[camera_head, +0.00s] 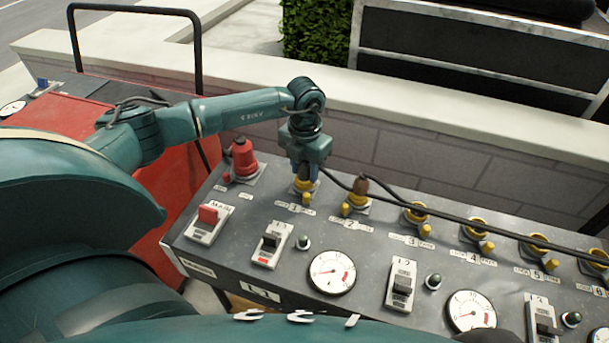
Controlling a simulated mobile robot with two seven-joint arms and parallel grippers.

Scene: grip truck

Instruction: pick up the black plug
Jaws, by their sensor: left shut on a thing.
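My left gripper (305,177) points straight down over the yellow-ringed socket (303,187) marked 1 on the grey panel. It is shut on the black plug, which is mostly hidden between the fingers. A black cable (336,180) runs from there to the right across the panel. I cannot tell whether the plug is still seated in the socket or just clear of it. My right gripper is not in view.
A brown plug (360,187) with its own cable stands in socket 2, close on the right. Switches, gauges (332,272) and several open yellow sockets (475,229) cover the panel. A low wall (430,165) runs behind.

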